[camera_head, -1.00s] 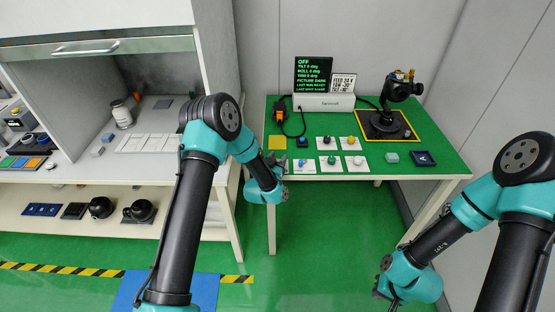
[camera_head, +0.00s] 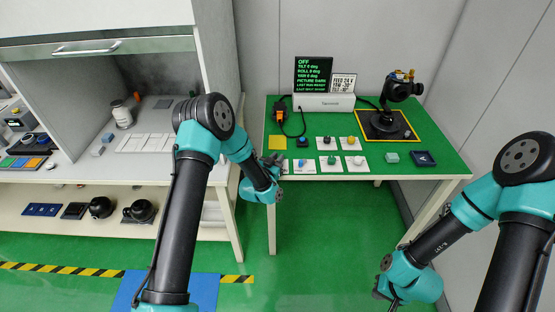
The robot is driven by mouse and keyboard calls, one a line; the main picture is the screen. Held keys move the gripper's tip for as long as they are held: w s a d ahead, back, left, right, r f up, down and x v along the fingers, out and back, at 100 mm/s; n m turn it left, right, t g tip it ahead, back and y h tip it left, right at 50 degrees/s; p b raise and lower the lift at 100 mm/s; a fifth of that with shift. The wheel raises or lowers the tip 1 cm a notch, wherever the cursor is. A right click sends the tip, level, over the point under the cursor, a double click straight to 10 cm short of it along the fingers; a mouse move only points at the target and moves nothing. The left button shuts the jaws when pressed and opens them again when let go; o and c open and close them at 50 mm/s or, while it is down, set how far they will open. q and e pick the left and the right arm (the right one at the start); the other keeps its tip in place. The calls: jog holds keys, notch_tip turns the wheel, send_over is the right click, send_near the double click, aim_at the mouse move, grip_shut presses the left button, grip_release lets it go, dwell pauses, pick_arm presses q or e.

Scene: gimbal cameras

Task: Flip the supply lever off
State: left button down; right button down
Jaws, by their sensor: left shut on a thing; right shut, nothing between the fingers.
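My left gripper (camera_head: 275,162) is at the front left edge of the green table, beside the row of white control cards. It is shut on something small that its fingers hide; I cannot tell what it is. The supply lever cannot be made out for certain among the small controls. A card with a blue and white control (camera_head: 303,165) is just right of the gripper. The black display (camera_head: 313,74) on the white unit (camera_head: 324,102) reads OFF at the top, with tilt, roll and yaw at 0 deg. My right gripper (camera_head: 385,291) is shut and empty, low in front of the table.
A black camera on a gimbal (camera_head: 402,91) stands on a yellow-bordered mat (camera_head: 413,134) at the back right. An orange and black device (camera_head: 279,119) with a cable lies at the back left.

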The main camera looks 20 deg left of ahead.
pick_arm(q)
jog(key=shift+a+m+g+h, duration=0.15)
jog(key=shift+m+g+h, duration=0.2)
jog(key=shift+m+h, duration=0.45)
jog(key=shift+a+m+g+h, duration=0.1)
jog(key=shift+m+g+h, duration=0.35)
jog(key=shift+h, duration=0.65)
jog(key=c, duration=1.1)
grip_release()
jog(key=shift+o, duration=0.2)
jog(key=shift+s, duration=0.1)
jog(key=v, duration=1.7)
jog(key=shift+s+f, duration=0.1)
jog(key=shift+f, duration=0.1)
